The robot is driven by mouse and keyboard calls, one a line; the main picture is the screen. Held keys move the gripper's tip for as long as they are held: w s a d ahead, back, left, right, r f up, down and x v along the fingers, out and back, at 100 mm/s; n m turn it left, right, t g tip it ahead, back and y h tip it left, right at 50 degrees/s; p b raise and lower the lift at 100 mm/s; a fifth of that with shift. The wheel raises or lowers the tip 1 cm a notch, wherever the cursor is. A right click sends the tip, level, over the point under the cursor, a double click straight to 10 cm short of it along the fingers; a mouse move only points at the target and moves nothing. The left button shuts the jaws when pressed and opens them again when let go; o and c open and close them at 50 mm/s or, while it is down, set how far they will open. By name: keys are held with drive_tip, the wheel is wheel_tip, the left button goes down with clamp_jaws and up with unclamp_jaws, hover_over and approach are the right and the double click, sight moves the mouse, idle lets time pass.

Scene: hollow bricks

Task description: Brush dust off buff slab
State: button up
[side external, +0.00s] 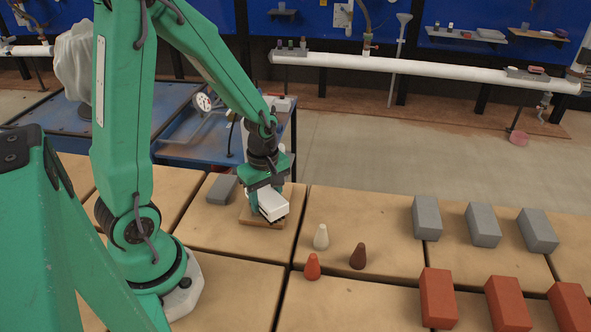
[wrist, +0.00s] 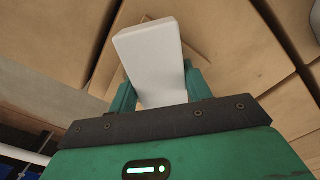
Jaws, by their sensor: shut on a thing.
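My gripper (side external: 266,191) is shut on a white, block-shaped brush (side external: 273,204) with a dark underside. The brush sits over a thin buff slab (side external: 249,219) on the tan table and hides much of it. The brush is at or just above the slab's top; I cannot tell whether they touch. In the wrist view the white brush (wrist: 152,60) juts forward from between the green fingers, and a bit of the slab (wrist: 193,52) shows beside it. No dust can be made out on the slab at this size.
A grey block (side external: 221,189) lies just left of the slab. A cream cone (side external: 321,237), a red cone (side external: 312,267) and a dark brown cone (side external: 358,256) stand to the right. Grey bricks (side external: 483,225) and red bricks (side external: 508,304) stand in rows farther right. Table between is clear.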

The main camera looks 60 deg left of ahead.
drive_tip(key=shift+w+a, duration=3.25)
drive_tip(key=shift+a, duration=0.25)
drive_tip(key=shift+s+d, duration=2.05)
drive_tip(key=shift+d, duration=0.15)
drive_tip(key=shift+s+d, duration=2)
drive_tip(key=shift+d, duration=0.15)
drive_tip(key=shift+s+a, duration=0.6)
drive_tip(key=shift+w+a, duration=4.15)
drive_tip(key=shift+a, duration=0.2)
drive_tip(key=shift+s+d, duration=2.1)
drive_tip(key=shift+d, duration=0.15)
drive_tip(key=shift+s+d, duration=2.05)
drive_tip(key=shift+d, duration=0.15)
wheel_tip(320, 180, up, 8)
drive_tip(key=shift+w+d, duration=0.1)
